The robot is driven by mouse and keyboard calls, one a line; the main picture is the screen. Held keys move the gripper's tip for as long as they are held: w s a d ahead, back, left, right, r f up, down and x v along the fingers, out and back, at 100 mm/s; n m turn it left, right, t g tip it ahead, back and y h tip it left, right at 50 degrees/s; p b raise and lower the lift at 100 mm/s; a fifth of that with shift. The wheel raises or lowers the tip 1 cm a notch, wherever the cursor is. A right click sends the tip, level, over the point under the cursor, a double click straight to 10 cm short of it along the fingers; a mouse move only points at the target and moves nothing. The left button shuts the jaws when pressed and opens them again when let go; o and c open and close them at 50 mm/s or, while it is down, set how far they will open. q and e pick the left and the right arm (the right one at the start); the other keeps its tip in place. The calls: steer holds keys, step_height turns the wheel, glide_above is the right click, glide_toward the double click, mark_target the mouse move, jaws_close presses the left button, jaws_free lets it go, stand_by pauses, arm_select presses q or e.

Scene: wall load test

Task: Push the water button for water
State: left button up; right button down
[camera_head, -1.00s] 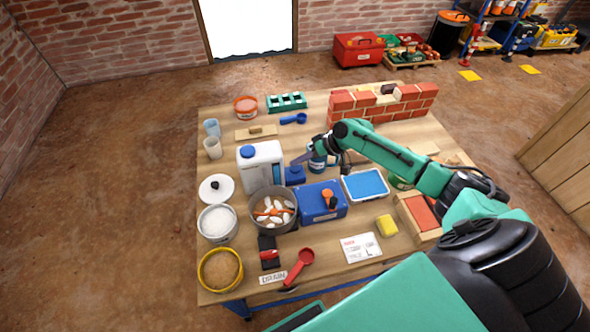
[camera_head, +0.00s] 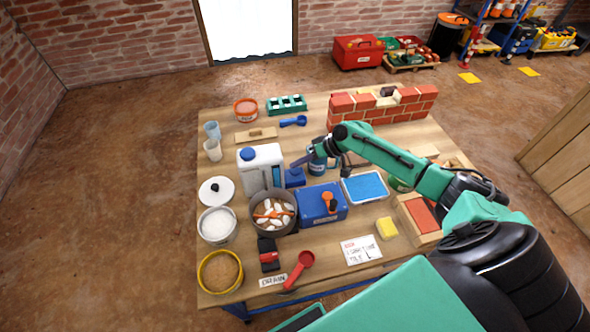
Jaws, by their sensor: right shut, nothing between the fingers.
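A white water container (camera_head: 259,158) with a blue cap and a blue level strip stands left of the table's middle. A small blue block (camera_head: 295,178) with a raised top sits against its right side; it looks like the water button, but no label can be read. My right gripper (camera_head: 294,163) reaches in from the right. Its dark fingers are shut and empty, pointing left just above the blue block. I cannot tell whether the tip touches it. My left gripper is out of view.
A metal pot (camera_head: 273,223) with white pieces stands in front of the container. A blue box (camera_head: 321,213) is right of it, and a blue mug (camera_head: 316,163) is close beside my right gripper. A brick wall piece (camera_head: 381,113) stands at the back right.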

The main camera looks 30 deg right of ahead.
mark_target(299, 171)
stand_by(0.8)
steer(key=shift+f+b, duration=0.3)
steer(key=shift+f, duration=0.1)
steer(key=shift+f+b, duration=0.5)
steer(key=shift+f, duration=0.2)
stand_by(0.6)
steer(key=shift+r+p, duration=1.05)
steer(key=shift+r, duration=0.05)
step_height(299, 171, up, 5)
steer(key=p, duration=0.5)
steer(key=shift+r, duration=0.1)
